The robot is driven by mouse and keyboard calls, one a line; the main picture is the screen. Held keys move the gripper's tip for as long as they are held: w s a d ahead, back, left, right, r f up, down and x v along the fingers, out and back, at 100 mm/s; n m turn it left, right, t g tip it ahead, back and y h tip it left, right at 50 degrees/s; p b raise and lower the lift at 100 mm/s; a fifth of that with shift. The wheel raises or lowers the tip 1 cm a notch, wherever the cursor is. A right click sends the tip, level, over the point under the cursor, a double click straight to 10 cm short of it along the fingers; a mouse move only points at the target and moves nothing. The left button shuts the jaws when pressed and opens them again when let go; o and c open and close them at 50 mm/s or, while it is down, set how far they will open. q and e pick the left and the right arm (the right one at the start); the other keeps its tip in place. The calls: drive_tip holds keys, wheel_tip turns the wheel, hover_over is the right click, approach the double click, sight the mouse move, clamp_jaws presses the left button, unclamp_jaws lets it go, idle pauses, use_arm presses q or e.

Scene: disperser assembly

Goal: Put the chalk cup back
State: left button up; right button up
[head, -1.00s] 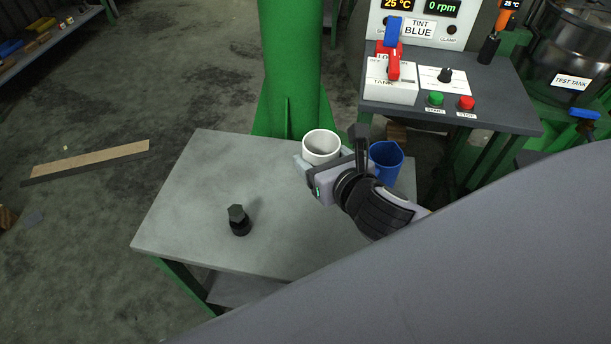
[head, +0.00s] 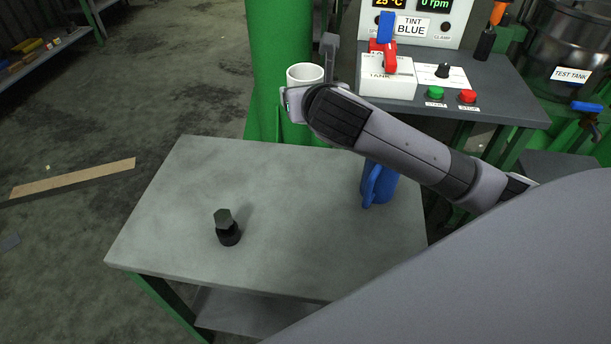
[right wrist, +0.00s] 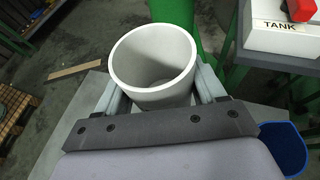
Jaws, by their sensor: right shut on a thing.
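The chalk cup is a white, open-topped cup (head: 305,75) in the head view, held above the far edge of the grey table. My right gripper (head: 304,100) is shut on it, and the arm reaches in from the right. The right wrist view shows the cup (right wrist: 153,62) upright between the two fingers of the gripper (right wrist: 160,92); its inside looks empty, though the bottom is partly shaded. My left gripper is not in view.
A blue cup (head: 379,187) stands at the table's right side, partly behind my arm. A black bolt-like part (head: 227,228) stands on the grey table (head: 290,220). A green column (head: 278,40) rises behind the table. A control panel (head: 480,85) with buttons is at the right.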

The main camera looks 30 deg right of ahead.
wheel_tip(320, 180, down, 14)
drive_tip(key=b, duration=0.3)
drive_tip(key=shift+f, duration=0.25)
wheel_tip(320, 180, down, 4)
drive_tip(key=shift+f+b, duration=0.1)
drive_tip(key=shift+b, duration=0.65)
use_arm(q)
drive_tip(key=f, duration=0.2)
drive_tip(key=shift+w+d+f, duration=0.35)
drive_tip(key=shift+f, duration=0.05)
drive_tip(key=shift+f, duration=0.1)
use_arm(e)
drive_tip(key=o, duration=1.1)
drive_tip(key=shift+f, duration=0.1)
drive_tip(key=shift+o, duration=0.2)
drive_tip(key=p+v, duration=0.2)
drive_tip(key=v, duration=0.8)
drive_tip(key=shift+s+a+r, duration=0.1)
drive_tip(key=shift+s+r, duration=0.15)
drive_tip(key=shift+r, duration=0.05)
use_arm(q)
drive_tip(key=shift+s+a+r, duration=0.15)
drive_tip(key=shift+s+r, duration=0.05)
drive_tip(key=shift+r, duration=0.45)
use_arm(e)
drive_tip(key=shift+v, duration=0.75)
